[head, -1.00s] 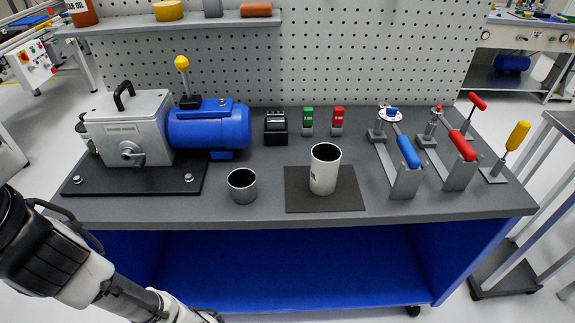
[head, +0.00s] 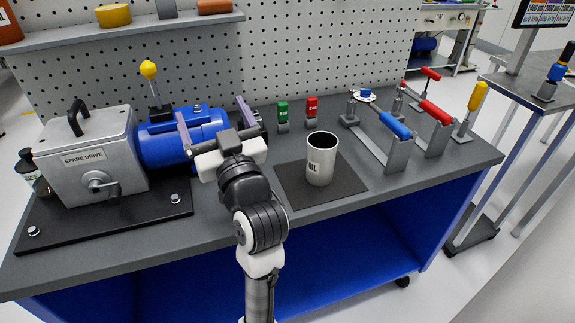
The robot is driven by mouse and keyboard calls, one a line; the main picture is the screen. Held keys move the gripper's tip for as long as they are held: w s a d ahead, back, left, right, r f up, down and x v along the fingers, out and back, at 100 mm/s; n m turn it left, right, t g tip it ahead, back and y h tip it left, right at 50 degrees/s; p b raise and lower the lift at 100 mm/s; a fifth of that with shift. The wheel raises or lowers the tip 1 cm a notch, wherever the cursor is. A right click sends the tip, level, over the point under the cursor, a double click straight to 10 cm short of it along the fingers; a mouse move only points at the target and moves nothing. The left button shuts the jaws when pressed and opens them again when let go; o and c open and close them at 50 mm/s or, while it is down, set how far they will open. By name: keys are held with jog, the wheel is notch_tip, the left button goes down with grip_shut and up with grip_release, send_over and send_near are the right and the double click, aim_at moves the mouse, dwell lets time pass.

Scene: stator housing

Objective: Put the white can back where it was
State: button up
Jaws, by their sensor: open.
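The white can (head: 321,165) stands upright, its dark open top facing up, on the dark mat (head: 350,183) on the workbench. My gripper (head: 214,118) is open and empty, its two fingers spread wide and pointing away from me toward the back of the bench. It is left of the white can and apart from it, in front of the blue motor in the picture. The small grey metal cup is hidden now, apparently behind my arm and gripper.
The spare drive (head: 90,160) with its blue motor fills the bench's left side. A green block (head: 283,113) and a red block (head: 312,108) stand behind the mat. Lever clamps with a blue handle (head: 395,126) and red handle (head: 434,113) stand to the right. Bench around the mat is clear.

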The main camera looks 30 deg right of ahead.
jog(key=s+d+f+m+g+h, duration=0.1)
jog(key=s+d+f+g+h, duration=0.1)
jog(key=s+d+f, duration=0.3)
jog(key=s+d+f+m+g+h, duration=0.2)
jog(key=d+f, duration=0.1)
jog(key=d, duration=0.4)
jog(key=m+g+h+b, duration=0.1)
jog(key=g+h, duration=0.1)
send_near(329, 153)
jog(key=x, duration=0.2)
jog(key=p+x, duration=0.1)
jog(key=x, duration=0.7)
jog(key=shift+a+f+p+x, duration=0.2)
jog(key=shift+p+x, duration=0.35)
jog(key=shift+x, duration=0.75)
jog(key=shift+a+f+p+x, duration=0.15)
jog(key=shift+p+x, duration=0.35)
jog(key=shift+x, duration=0.85)
jog(key=shift+w+r, duration=0.1)
jog(key=shift+c, duration=0.5)
jog(key=c, duration=1.2)
jog(key=shift+r, duration=0.1)
